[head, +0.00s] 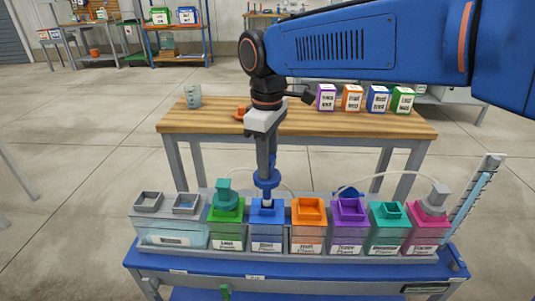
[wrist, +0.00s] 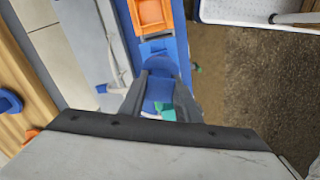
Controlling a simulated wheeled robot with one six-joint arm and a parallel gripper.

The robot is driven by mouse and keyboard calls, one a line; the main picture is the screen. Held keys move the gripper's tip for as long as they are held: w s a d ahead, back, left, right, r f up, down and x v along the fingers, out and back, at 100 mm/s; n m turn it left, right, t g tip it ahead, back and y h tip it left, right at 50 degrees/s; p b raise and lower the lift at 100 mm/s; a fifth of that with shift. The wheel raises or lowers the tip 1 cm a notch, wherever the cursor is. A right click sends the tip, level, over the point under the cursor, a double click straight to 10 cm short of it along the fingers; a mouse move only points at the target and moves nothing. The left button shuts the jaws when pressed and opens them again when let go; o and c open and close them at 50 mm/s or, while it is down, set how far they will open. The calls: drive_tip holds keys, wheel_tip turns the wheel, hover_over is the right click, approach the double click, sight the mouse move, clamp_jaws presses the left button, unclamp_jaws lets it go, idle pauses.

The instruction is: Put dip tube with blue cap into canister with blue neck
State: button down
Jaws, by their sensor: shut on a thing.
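My gripper (head: 267,168) is shut on the dip tube with the blue cap (head: 266,181). The tube points down, and a short pale length of it shows below the cap. It stands at the blue neck (head: 280,212) of a canister with a blue body (head: 267,237) in the row. The tube's lower end is hidden; it looks to be at or inside the neck opening. In the wrist view the blue cap (wrist: 157,90) is between my gripper's fingers (wrist: 160,85), with the blue neck (wrist: 156,50) just beyond it.
The green canister (head: 226,232) at left carries a teal-capped tube (head: 223,187). Right of the blue one stand orange (head: 308,235), purple (head: 348,235), teal (head: 388,233) and pink (head: 428,233) canisters. Behind is a wooden bench (head: 325,122) with an orange part (head: 241,113) and labelled containers.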

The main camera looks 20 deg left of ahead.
sight(267, 198)
drive_tip(key=shift+f, duration=3.95)
drive_tip(key=c, duration=1.3)
unclamp_jaws()
drive_tip(key=shift+o, duration=0.2)
wheel_tip(267, 198, up, 17)
drive_tip(key=shift+r, duration=0.2)
